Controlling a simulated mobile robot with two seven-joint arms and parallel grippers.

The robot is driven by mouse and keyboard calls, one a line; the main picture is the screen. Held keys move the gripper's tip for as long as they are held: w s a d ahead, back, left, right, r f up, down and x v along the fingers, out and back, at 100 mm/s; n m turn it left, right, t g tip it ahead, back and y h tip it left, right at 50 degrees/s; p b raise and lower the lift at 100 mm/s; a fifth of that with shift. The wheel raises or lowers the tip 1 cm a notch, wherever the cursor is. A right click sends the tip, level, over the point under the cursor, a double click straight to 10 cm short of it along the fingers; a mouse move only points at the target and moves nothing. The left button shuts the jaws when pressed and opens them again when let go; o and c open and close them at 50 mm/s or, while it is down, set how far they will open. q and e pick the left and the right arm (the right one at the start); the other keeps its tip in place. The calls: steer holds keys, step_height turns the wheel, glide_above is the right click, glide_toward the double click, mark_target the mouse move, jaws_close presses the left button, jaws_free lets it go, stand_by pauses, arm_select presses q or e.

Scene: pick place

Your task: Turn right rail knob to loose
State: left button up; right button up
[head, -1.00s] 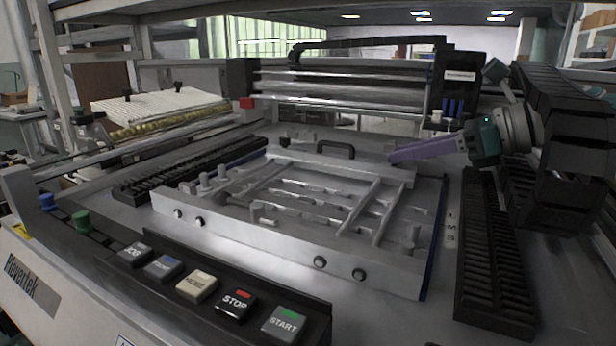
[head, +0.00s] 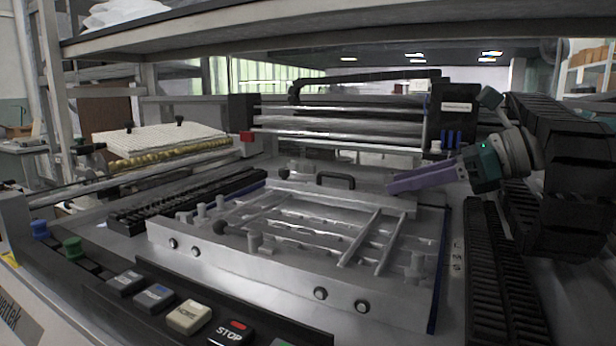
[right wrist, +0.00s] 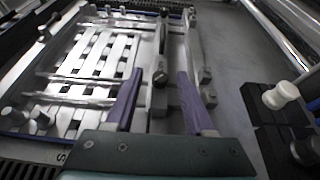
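My right gripper (head: 392,187) reaches in from the right, over the right rear of the metal frame fixture (head: 240,243). In the right wrist view its two purple fingers (right wrist: 158,74) are spread apart with nothing clamped between them. A small dark knob (right wrist: 160,77) on a frame bar appears in the gap between the fingers; I cannot tell its depth. Two round dark-ringed knobs (head: 320,293) sit at the right of the frame's front rail. I cannot tell which knob is the right rail knob, or its setting. My left gripper is not in view.
A rear gantry (head: 340,127), a black arched handle (head: 335,180) and a black ribbed strip (head: 492,270) surround the frame. Buttons, including STOP (head: 231,334), line the front edge.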

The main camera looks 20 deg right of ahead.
steer(key=shift+d, duration=0.1)
steer(key=shift+s+d+r, duration=0.2)
steer(key=shift+s+d, duration=0.05)
steer(key=shift+s, duration=0.05)
steer(key=p+v, duration=0.2)
steer(key=v, duration=0.5)
steer(key=shift+s+d+r, duration=0.15)
steer(key=shift+s+d, duration=0.05)
steer(key=shift+s, duration=0.05)
steer(key=shift+s+d+r, duration=0.25)
steer(key=shift+s+d, duration=0.1)
steer(key=shift+s, duration=0.15)
